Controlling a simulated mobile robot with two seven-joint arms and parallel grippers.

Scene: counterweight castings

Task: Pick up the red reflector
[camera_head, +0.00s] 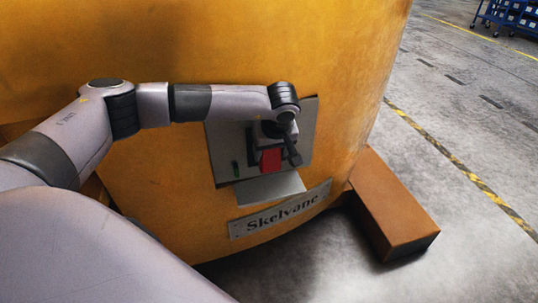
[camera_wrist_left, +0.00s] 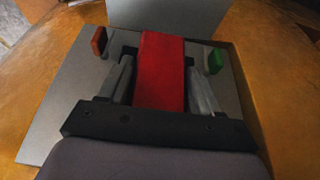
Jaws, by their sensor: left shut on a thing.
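The red reflector (camera_head: 270,160) is a small red block in front of a grey metal plate on the yellow casting. My left gripper (camera_head: 273,157) is at the plate and shut on the reflector. In the left wrist view the red reflector (camera_wrist_left: 161,72) stands between the two fingers of my left gripper (camera_wrist_left: 160,82), one finger on each side. I cannot tell whether the reflector touches the plate behind it. My right gripper is not in view.
The grey plate (camera_head: 221,145) also carries a green piece (camera_wrist_left: 215,61) and an orange-red piece (camera_wrist_left: 99,41). A grey ledge (camera_head: 268,190) is below, above a "Skelvane" nameplate (camera_head: 280,213). A brown block (camera_head: 393,208) juts out at the right. Open floor (camera_head: 470,150) lies beyond.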

